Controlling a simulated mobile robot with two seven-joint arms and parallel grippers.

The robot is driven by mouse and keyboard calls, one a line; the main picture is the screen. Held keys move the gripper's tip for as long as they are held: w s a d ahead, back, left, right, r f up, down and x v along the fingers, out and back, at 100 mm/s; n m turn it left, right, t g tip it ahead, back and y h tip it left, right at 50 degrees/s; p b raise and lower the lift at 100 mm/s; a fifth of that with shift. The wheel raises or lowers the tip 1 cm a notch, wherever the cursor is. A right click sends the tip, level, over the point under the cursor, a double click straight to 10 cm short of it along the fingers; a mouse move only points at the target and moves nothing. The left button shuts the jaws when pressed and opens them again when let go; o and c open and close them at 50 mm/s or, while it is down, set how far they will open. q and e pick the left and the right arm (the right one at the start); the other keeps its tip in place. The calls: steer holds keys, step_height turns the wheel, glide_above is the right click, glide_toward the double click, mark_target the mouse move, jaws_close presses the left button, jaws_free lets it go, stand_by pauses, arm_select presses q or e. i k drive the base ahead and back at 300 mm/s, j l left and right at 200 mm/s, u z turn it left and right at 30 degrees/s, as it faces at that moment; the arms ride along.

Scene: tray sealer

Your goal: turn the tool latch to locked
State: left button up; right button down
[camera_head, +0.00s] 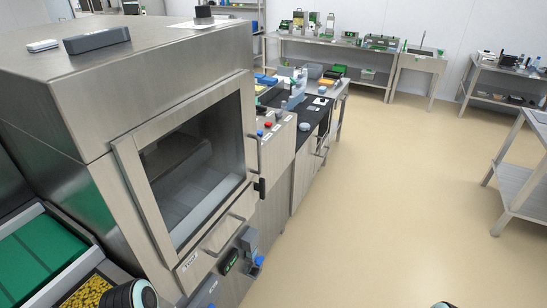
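The tray sealer (85,85) is a large steel machine on the left, with a framed window door (125,165) on its front. A labelled drawer front (188,263) with a bar handle (224,235) sits below the window. Low on the front there is a grey block (249,240) and a small blue lever-like part (257,264), which may be the tool latch; its lock position is too small to read. A black piece with a green mark (229,262) is beside it. Only parts of my arms show at the bottom edge; neither gripper's fingers are visible.
A green conveyor surface (38,258) and a bin of yellow pieces (88,290) are at lower left. Counters with blue and grey items stand beyond the sealer. A steel table (520,165) is at right. The beige floor (390,190) between is clear.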

mark_target(261, 187)
steer(key=i+l, duration=0.55)
steer(key=i, duration=0.25)
steer(key=i+l+u, duration=0.1)
steer(key=u, duration=0.3)
steer(key=i+l+u, duration=0.2)
steer(key=u, duration=0.2)
steer(key=i+l+u, duration=0.1)
steer(key=u, duration=0.3)
steer(key=k+l, duration=0.05)
steer(key=l, duration=0.05)
